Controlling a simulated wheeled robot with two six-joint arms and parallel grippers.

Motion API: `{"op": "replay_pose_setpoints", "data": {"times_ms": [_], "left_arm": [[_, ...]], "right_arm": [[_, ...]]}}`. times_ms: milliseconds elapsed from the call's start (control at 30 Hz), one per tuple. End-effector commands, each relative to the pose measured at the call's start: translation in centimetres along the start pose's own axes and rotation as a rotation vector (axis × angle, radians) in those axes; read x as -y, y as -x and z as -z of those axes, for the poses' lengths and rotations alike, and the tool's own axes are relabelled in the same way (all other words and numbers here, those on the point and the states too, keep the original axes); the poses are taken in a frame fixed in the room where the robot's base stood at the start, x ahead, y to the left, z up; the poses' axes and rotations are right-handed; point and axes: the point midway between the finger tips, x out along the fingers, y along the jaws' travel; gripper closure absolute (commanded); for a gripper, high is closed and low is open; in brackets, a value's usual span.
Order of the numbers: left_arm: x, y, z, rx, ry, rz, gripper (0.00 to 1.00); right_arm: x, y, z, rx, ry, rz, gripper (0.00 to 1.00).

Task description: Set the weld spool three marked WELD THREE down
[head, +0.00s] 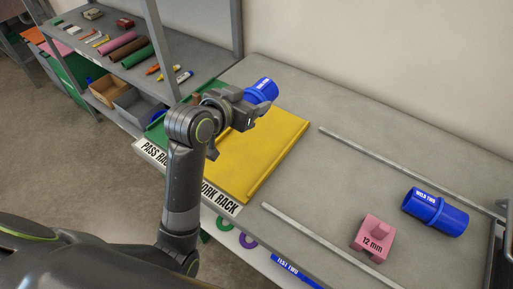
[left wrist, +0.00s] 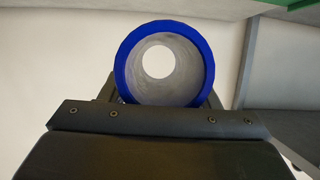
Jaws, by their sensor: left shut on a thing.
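My left gripper (head: 252,104) is shut on a blue spool (head: 262,90), held at the far edge of the yellow work rack (head: 262,160). The head view does not show whether the spool touches anything below it. No mark on this spool can be read. In the left wrist view its open end (left wrist: 124,62) faces the camera as a blue ring with a pale hollow bore, just beyond the gripper. My right gripper is not in view.
A blue spool marked WELD TWO (head: 435,212) lies on the grey bench at right, near a pink 12 mm block (head: 373,238). Two metal rails (head: 400,168) cross the bench. The green pass rack (head: 157,134) is partly hidden behind my arm. Shelves with rolls stand at left.

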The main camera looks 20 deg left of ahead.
Motion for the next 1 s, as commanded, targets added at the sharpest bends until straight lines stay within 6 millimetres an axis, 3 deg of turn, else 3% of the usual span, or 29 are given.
{"op": "replay_pose_setpoints", "data": {"times_ms": [300,700,1000], "left_arm": [[-0.4,-2.3,-5.3,0.000,0.003,-0.024,0.70],[-0.4,-4.2,-9.7,-0.002,0.002,-0.023,0.70],[-0.4,-4.4,-10.2,-0.006,0.000,-0.022,0.70]], "right_arm": [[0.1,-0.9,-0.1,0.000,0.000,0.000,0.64],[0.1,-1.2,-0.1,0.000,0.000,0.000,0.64],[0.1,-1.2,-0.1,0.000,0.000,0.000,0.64]]}}
